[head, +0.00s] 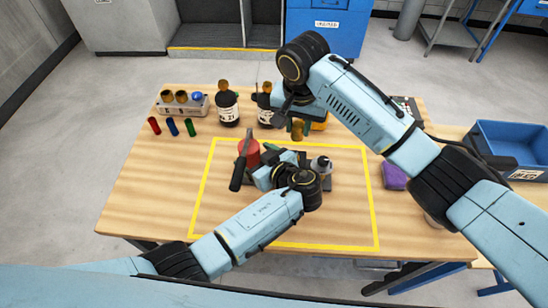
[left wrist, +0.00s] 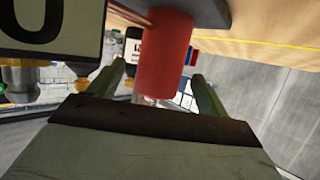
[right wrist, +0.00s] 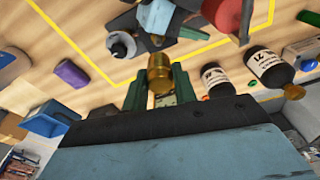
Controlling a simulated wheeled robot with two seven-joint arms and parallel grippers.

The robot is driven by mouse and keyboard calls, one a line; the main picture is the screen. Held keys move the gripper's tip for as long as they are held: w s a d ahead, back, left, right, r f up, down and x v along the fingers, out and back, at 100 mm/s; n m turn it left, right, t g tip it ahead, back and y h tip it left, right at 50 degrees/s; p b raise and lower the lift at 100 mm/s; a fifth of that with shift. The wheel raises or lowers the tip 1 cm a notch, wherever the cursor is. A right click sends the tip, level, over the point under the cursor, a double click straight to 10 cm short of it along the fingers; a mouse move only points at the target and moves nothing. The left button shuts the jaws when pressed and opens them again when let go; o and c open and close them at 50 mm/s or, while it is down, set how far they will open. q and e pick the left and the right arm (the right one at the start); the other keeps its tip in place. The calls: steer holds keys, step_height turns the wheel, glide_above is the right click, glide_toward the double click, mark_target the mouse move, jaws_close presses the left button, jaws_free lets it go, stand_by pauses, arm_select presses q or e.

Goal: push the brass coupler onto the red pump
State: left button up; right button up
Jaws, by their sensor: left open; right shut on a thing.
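In the left wrist view, the red cylinder (left wrist: 166,50) stands between the spread fingers of the left gripper (left wrist: 158,78); contact cannot be told. My right gripper (head: 297,126) is shut on the brass coupler (head: 298,134), held above the table behind and right of the pump. In the right wrist view, the coupler (right wrist: 159,72) sticks out past the fingertips of the right gripper (right wrist: 158,88), apart from the pump (right wrist: 224,14).
Two dark bottles (head: 228,110) stand behind the pump. A rack (head: 183,105) with brass pieces and small coloured cylinders (head: 172,128) are at back left. A small round fitting (head: 321,164) is right of my left wrist. A purple block (head: 394,176) lies further right.

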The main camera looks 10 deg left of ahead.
arm_select(q)
steer(key=shift+x, duration=1.6)
steer(key=c, duration=1.5)
steer(key=shift+o, duration=0.2)
arm_select(e)
steer(key=shift+m, duration=0.3)
steer(key=shift+f, duration=2.5)
steer(key=shift+f, duration=0.85)
steer(key=shift+f, duration=0.65)
arm_select(q)
steer(key=shift+d, duration=0.1)
arm_select(e)
steer(key=o, duration=1.1)
steer(key=shift+s+a, duration=0.1)
